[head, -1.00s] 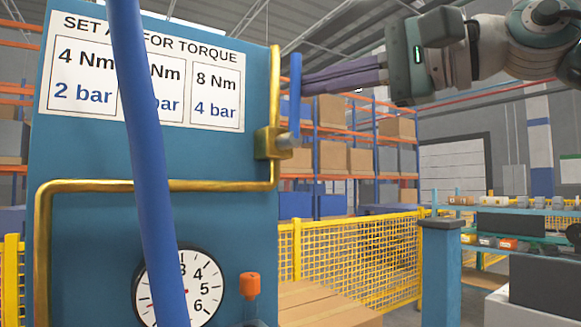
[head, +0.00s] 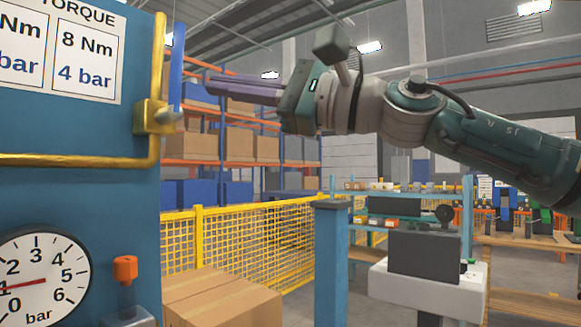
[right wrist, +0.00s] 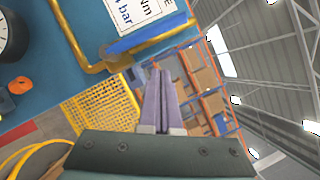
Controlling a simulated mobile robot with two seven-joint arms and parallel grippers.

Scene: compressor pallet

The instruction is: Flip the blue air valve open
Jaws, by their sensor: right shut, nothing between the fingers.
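The blue air valve handle (head: 177,66) stands upright, rising beside the brass valve body (head: 152,117) at the right edge of the blue panel. The handle also shows in the right wrist view (right wrist: 147,37), with the brass pipework behind it. My right gripper (head: 209,86) is shut and empty. In the head view its purple fingertips point left at the handle, with a small gap between them. In the right wrist view the shut fingertips (right wrist: 160,73) are below the handle in the picture. My left gripper is in neither current view.
The blue panel (head: 85,195) carries a torque sign (head: 88,50), a brass pipe, a pressure gauge (head: 38,280) and an orange knob (head: 125,268). Cardboard boxes (head: 220,300) stand low beside it. Yellow mesh fencing (head: 245,240) runs behind. Air around the right gripper is clear.

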